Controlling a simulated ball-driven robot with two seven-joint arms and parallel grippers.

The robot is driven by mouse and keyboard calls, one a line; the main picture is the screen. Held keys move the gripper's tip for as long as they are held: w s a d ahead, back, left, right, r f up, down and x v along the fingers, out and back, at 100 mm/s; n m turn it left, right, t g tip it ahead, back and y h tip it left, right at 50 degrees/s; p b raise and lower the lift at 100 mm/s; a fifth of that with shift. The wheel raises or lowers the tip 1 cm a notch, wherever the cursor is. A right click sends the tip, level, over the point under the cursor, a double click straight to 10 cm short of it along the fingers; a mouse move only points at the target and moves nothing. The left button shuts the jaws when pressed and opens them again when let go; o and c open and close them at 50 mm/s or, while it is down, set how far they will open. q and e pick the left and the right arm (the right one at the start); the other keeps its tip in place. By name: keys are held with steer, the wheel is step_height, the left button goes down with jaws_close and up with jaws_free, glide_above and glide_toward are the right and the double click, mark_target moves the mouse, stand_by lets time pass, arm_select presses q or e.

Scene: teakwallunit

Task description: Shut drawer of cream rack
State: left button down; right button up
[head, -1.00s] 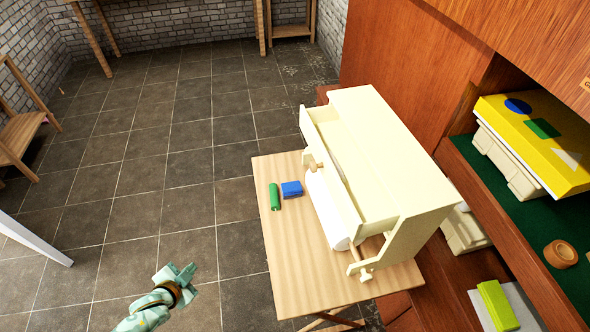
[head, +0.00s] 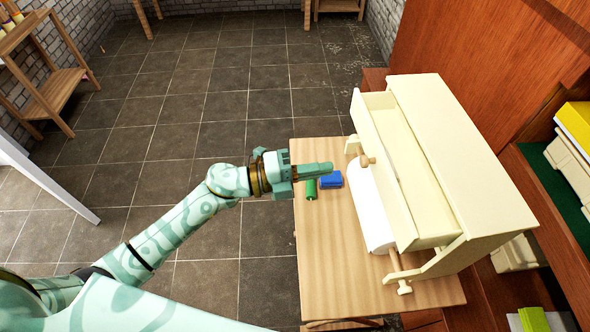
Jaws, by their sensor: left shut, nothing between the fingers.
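The cream rack (head: 455,130) stands on a small wooden table, with a white paper roll (head: 369,210) under its drawer. Its drawer (head: 392,165) is pulled out toward the left, and its open inside shows. A round wooden knob (head: 367,161) sits on the drawer front. My left gripper (head: 328,169) is shut and empty. Its fingers point right toward the knob, with a gap between them in the picture. It appears above the table's left edge and partly covers the green object. My right gripper is not in view.
A green cylinder (head: 311,190) and a blue block (head: 331,180) lie on the wooden table (head: 340,270) left of the roll. A wall unit with a green-lined shelf (head: 560,190) stands close on the right.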

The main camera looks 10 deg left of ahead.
mark_target(361, 163)
arm_select(q)
steer(key=x, duration=0.4)
steer(key=shift+w+d, duration=0.15)
steer(key=shift+w, duration=0.05)
steer(key=shift+w+d, duration=0.2)
steer(key=shift+d, duration=0.4)
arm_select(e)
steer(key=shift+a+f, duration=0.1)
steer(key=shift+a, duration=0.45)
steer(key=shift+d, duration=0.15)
